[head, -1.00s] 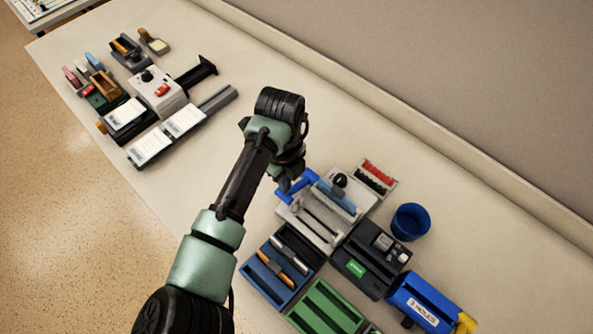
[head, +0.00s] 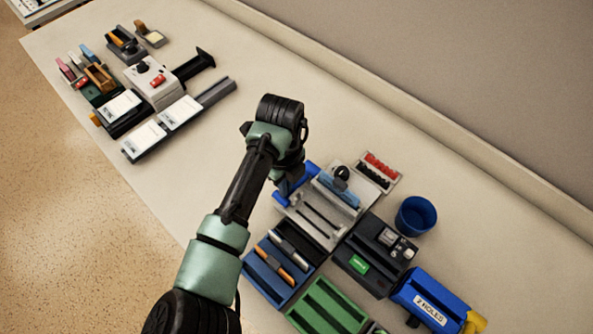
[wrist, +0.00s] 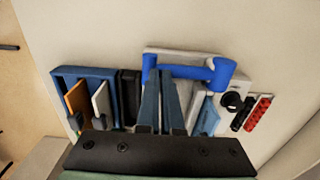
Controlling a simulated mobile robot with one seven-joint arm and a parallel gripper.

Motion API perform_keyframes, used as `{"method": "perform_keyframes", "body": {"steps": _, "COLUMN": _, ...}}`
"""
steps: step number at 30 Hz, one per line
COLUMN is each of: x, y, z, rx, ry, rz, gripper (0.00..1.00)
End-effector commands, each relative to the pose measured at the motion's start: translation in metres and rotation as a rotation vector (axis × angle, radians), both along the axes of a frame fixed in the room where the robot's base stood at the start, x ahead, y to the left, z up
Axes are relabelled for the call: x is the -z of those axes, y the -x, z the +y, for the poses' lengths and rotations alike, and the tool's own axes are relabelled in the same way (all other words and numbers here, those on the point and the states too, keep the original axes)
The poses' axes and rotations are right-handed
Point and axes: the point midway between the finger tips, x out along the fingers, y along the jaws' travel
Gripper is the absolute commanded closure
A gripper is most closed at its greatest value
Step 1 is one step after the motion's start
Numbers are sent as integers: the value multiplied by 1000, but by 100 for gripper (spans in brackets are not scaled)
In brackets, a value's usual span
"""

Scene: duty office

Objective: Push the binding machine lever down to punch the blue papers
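The binding machine (head: 318,214) is a pale grey unit on the table, right of my arm in the head view. Its blue lever (head: 311,168) is partly hidden behind my wrist. In the wrist view the lever (wrist: 190,71) is a blue bar with a thick right end. The blue papers (head: 339,191) sit in the machine, and they also show in the wrist view (wrist: 209,117). My gripper (wrist: 160,74) has its two fingers together, with nothing seen between them. The fingertips overlap the lever's left part in the wrist view; I cannot tell if they touch.
A blue cup (head: 416,215) stands right. The table's middle (head: 340,120) is clear.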

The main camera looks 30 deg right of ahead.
Motion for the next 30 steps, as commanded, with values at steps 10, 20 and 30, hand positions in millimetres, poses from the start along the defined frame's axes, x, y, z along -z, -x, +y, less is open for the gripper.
{"method": "perform_keyframes", "body": {"steps": 10, "x": 11, "y": 1, "z": -1, "rx": 1, "ry": 1, "rz": 1, "gripper": 100}}
{"method": "perform_keyframes", "body": {"steps": 20, "x": -6, "y": 1, "z": -1, "rx": 1, "ry": 1, "rz": 2, "gripper": 100}}
{"method": "perform_keyframes", "body": {"steps": 30, "x": -37, "y": 1, "z": 0, "rx": 1, "ry": 1, "rz": 2, "gripper": 100}}
